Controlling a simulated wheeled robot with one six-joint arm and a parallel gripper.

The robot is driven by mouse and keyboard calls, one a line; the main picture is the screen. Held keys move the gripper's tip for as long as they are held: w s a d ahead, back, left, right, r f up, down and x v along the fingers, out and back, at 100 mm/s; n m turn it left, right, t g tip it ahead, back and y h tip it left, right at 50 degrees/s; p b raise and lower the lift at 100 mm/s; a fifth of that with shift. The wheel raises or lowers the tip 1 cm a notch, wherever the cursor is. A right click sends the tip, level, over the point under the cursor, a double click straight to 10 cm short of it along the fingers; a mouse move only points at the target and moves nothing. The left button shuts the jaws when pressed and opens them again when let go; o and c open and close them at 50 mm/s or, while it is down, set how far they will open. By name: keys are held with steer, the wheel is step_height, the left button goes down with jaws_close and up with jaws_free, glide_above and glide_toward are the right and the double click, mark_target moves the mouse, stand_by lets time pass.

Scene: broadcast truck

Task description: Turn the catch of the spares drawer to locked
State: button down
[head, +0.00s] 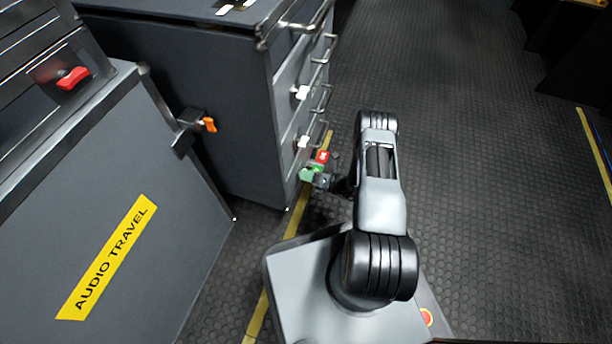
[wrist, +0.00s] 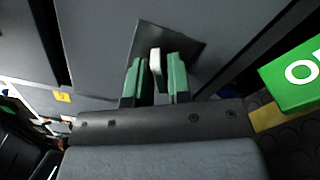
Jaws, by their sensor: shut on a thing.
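My gripper (wrist: 156,80) has its two green fingers on either side of a small white catch lever (wrist: 156,62) and is shut on it. The lever stands on a dark square plate (wrist: 185,42) on a grey drawer front (wrist: 90,35). In the head view my gripper (head: 312,176) is low at the near end of the drawer cabinet (head: 225,100), and the held catch is hidden there. A green sign (wrist: 295,76) beginning with "O" is right of the gripper in the wrist view. A red tag (head: 322,157) shows just above the gripper in the head view.
Two other white catches (head: 301,92) (head: 303,141) and several bar handles stick out of the cabinet front above my gripper. A grey "AUDIO TRAVEL" case (head: 160,215) stands at left, with an orange latch (head: 209,125) near it. The dark floor (head: 460,130) at right is clear.

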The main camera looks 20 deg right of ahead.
steer(key=m, duration=0.6)
steer(key=shift+w, duration=0.1)
steer(key=shift+m, duration=0.3)
stand_by(0.4)
steer(key=c, duration=1.2)
jaws_free()
steer(key=shift+c, duration=0.2)
steer(key=p+v, duration=0.3)
steer(key=v, duration=1)
steer(key=shift+s+d, duration=0.25)
steer(key=shift+d, duration=0.1)
